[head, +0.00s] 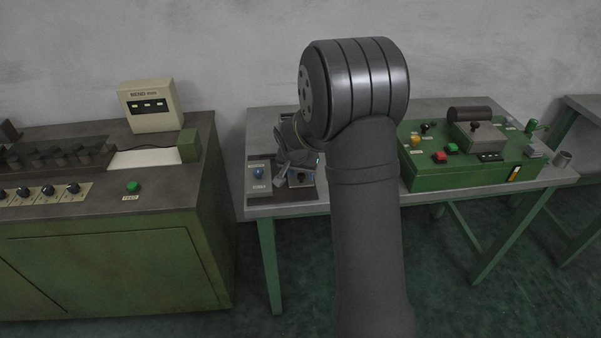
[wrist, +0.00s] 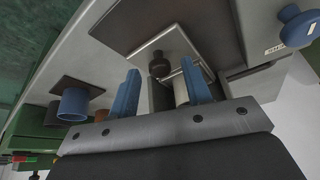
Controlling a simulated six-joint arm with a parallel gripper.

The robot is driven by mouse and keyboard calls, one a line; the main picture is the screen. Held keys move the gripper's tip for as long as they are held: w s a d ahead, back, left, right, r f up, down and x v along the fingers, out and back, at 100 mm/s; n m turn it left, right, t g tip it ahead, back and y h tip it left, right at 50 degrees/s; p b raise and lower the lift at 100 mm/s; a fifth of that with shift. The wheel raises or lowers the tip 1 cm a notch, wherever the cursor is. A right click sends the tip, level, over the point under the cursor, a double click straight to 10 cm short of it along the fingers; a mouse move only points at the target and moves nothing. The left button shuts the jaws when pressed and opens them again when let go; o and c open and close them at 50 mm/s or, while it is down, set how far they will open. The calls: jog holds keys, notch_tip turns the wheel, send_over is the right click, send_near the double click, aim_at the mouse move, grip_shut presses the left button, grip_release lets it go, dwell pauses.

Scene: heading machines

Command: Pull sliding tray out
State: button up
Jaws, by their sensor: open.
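I cannot tell for sure whether this is the sliding tray. My gripper (wrist: 160,68) has two blue fingers set apart, with the knob showing in the gap between them; contact cannot be made out. In the head view my gripper (head: 296,158) is at the left end of the table, over a small unit with a dark base (head: 308,196), and my arm hides part of it.
A blue knob (head: 258,173) stands left of my gripper; it also shows in the wrist view (wrist: 300,25). A green control box (head: 470,177) is on the right of the table (head: 350,212). A large green machine (head: 110,265) stands at left, with a floor gap between.

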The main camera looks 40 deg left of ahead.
jog(key=shift+f, duration=0.1)
grip_shut()
jog(key=s+d, duration=0.8)
dwell(0.4)
grip_release()
jog(key=v, duration=1.7)
jog(key=shift+s, duration=0.25)
